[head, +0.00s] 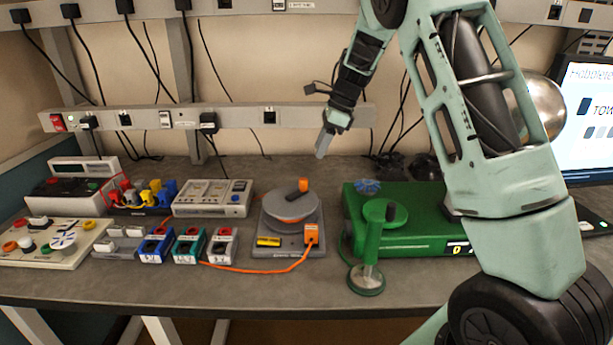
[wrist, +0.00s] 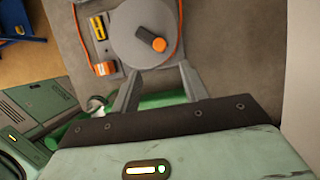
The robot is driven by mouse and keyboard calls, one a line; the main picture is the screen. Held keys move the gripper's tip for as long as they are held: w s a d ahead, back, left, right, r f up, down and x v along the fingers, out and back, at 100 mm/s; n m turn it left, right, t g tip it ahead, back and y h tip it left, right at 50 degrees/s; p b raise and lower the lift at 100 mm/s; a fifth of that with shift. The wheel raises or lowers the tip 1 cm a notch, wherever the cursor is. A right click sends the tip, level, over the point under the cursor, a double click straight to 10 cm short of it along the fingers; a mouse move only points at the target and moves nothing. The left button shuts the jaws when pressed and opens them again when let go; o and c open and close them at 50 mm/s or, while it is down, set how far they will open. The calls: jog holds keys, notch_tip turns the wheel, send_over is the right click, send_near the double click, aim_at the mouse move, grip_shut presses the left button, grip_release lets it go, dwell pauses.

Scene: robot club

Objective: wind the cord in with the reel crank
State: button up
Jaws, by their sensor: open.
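The cord reel (head: 290,205) is a round grey drum on a flat grey base on the bench. A crank with an orange knob (head: 304,185) stands on top of it. The orange cord (head: 262,270) runs from an orange block (head: 312,234) on the base leftward along the bench. My gripper (head: 325,143) hangs above and a little right of the reel, apart from it. In the wrist view my gripper (wrist: 158,88) has its two fingers spread and empty. The reel (wrist: 143,32) and orange knob (wrist: 157,44) lie beyond the fingertips.
A green machine (head: 425,225) with a green post and round foot (head: 367,278) stands right of the reel. Blue, teal and grey socket blocks (head: 188,245) and a grey panel box (head: 212,197) stand left.

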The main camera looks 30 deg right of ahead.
aim_at(305, 179)
jog(key=p+x, duration=0.1)
jog(key=x, duration=1)
jog(key=shift+a, duration=0.1)
jog(key=shift+r, duration=0.1)
grip_shut()
